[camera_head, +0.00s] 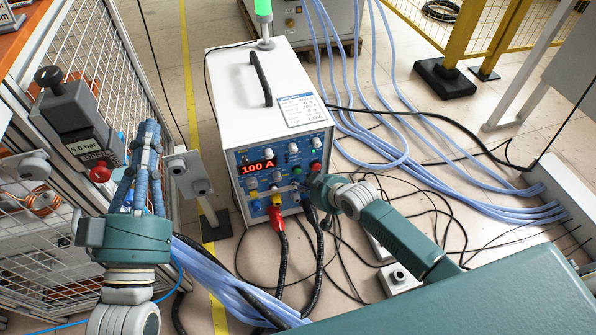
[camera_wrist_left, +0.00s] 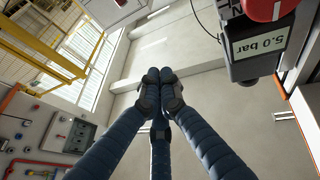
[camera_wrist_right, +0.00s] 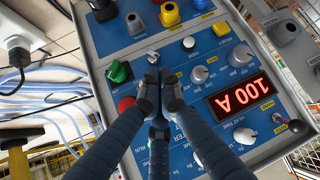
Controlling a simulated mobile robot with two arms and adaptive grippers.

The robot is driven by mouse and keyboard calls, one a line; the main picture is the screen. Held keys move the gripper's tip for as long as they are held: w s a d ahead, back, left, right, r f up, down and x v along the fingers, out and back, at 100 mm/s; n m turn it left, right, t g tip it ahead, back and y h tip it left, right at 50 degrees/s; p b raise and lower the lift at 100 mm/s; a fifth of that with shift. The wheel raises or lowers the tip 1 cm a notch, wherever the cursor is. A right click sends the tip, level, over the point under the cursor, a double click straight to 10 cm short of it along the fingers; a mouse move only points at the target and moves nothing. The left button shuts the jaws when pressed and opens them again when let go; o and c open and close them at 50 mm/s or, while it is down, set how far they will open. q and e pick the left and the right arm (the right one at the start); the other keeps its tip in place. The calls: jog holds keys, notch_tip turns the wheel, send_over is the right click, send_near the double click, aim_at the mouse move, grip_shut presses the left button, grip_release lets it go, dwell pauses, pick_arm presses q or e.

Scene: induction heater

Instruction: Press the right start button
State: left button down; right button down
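The white heater unit (camera_head: 240,80) stands on the floor in the head view, with a blue control panel and a red "100 A" display (camera_head: 257,167). A green button (camera_head: 315,142) and a red one (camera_head: 316,167) sit at the panel's right side. In the right wrist view the green button (camera_wrist_right: 119,72) and red button (camera_wrist_right: 125,103) are left of my right fingertips. My right gripper (camera_wrist_right: 158,80) is shut and empty, its tips close in front of the panel; contact cannot be told. My left gripper (camera_head: 149,128) is shut and empty, pointing up, away from the panel.
A grey box marked "5.0 bar" (camera_head: 78,118) with a red knob (camera_head: 100,174) stands near my left gripper, beside a wire-mesh cage (camera_head: 92,50). Thick cables (camera_head: 277,235) hang from the panel's front. Pale blue hoses (camera_head: 390,152) cross the floor at right.

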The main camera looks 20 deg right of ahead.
pick_arm(q)
notch_tip(320, 180, down, 12)
jog(key=a+g+y+p, duration=0.1)
jog(key=g+y+p, duration=0.1)
jog(key=g, duration=0.3)
jog(key=shift+w+a+g, duration=0.2)
jog(key=shift+a+g, duration=0.05)
jog(key=shift+g, duration=0.15)
pick_arm(e)
jog(key=shift+s, duration=1.4)
